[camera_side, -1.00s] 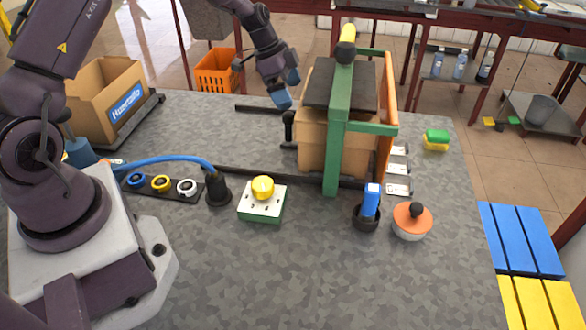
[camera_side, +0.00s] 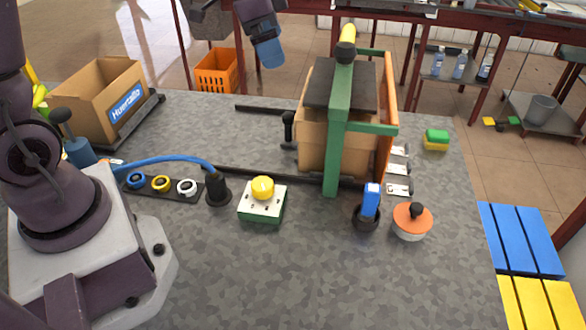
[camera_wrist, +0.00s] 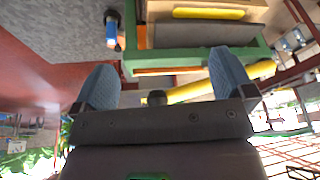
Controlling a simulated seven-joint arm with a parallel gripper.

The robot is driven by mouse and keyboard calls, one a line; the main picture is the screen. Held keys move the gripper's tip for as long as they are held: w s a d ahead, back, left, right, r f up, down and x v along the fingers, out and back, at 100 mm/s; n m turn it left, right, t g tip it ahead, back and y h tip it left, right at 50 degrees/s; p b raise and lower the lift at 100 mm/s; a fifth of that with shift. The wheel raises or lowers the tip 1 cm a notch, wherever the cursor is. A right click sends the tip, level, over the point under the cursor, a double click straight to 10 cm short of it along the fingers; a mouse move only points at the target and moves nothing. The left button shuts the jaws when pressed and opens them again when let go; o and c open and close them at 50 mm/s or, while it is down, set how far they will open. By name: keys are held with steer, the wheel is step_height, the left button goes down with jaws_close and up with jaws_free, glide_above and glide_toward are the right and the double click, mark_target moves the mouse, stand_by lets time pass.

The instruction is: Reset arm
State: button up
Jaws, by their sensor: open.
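My gripper (camera_side: 268,50) is raised above the far side of the table in the side view, clear of everything on it. In the wrist view its two blue-grey fingers (camera_wrist: 161,85) stand wide apart with nothing between them. The grey speckled table (camera_side: 330,270) lies below. A green frame (camera_side: 338,130) with an orange side panel (camera_side: 388,105) stands on it around a cardboard box (camera_side: 312,132) with a dark top. The green frame also shows upside down in the wrist view (camera_wrist: 190,58).
A dial box (camera_side: 263,203), a blue-handled tool (camera_side: 370,202), an orange-lidded pot (camera_side: 411,224) and a black cup (camera_side: 217,190) with a blue hose (camera_side: 165,160) stand mid-table. The front of the table is clear.

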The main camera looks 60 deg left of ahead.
steer(key=s+d+r+n+t, duration=0.1)
steer(key=s+d+r+n, duration=0.1)
steer(key=s, duration=0.7)
steer(key=s+d+r+n+t+y, duration=0.1)
steer(key=s+d+r+n, duration=0.2)
steer(key=s, duration=0.7)
steer(key=shift+s+d+r+n, duration=0.15)
steer(key=shift+s+r+n, duration=0.05)
steer(key=shift+n, duration=0.3)
